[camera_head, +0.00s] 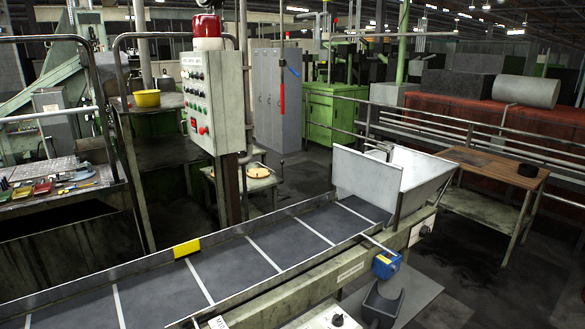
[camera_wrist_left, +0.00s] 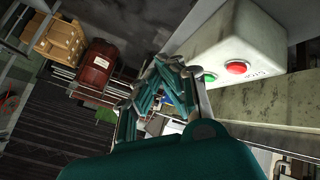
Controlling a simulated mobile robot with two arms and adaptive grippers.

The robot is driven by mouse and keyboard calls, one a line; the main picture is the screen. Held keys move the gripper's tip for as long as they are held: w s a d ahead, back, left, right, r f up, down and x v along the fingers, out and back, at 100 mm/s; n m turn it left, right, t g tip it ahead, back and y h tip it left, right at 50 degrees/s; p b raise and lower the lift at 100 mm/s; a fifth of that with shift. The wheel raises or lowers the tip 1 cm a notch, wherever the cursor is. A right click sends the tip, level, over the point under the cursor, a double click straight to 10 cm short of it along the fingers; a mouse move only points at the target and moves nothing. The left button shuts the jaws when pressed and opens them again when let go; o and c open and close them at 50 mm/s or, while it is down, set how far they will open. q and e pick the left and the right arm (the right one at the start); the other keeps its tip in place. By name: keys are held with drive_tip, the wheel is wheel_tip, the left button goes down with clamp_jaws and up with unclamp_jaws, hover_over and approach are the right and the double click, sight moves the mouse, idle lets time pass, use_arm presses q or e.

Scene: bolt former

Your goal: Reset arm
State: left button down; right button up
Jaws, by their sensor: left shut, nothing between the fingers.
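My left gripper (camera_wrist_left: 163,75) shows in the left wrist view, with teal fingers drawn together and nothing seen between them. Its teal body fills the bottom of that view. To the right of the fingers is a pale button box (camera_wrist_left: 228,45) with a red button (camera_wrist_left: 237,68) and a green button (camera_wrist_left: 209,77). The fingers appear close to the green button in the picture, but I cannot tell whether they touch the box. Neither gripper shows in the head view.
In the head view a conveyor (camera_head: 240,262) runs to a pale metal hopper (camera_head: 368,176). A control panel (camera_head: 200,100) with a red beacon (camera_head: 207,27) stands behind it. A wooden-topped table (camera_head: 478,163) is at the right. Dark floor (camera_head: 490,265) shows at the lower right.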

use_arm(q)
drive_tip(key=s+a+f+g+y, duration=0.1)
drive_tip(key=s+a+f+y, duration=0.15)
drive_tip(key=s+a, duration=1)
drive_tip(key=s+a+f+g+y, duration=0.1)
drive_tip(key=s+a+y, duration=0.3)
drive_tip(key=s+a, duration=0.8)
wheel_tip(320, 180, down, 37)
drive_tip(key=s+a+g+b, duration=0.1)
drive_tip(key=s+b, duration=0.2)
drive_tip(key=b, duration=0.5)
drive_tip(key=s+a+f+b, duration=0.1)
drive_tip(key=s+f+b, duration=0.1)
drive_tip(key=s+f, duration=0.5)
drive_tip(key=s+a+f+g+b, duration=0.1)
drive_tip(key=s+a+f+b, duration=0.1)
drive_tip(key=s+f, duration=0.5)
wheel_tip(320, 180, down, 4)
drive_tip(key=shift+s+r+y+b, duration=0.1)
drive_tip(key=shift+s+y+b, duration=0.2)
drive_tip(key=shift+y, duration=0.05)
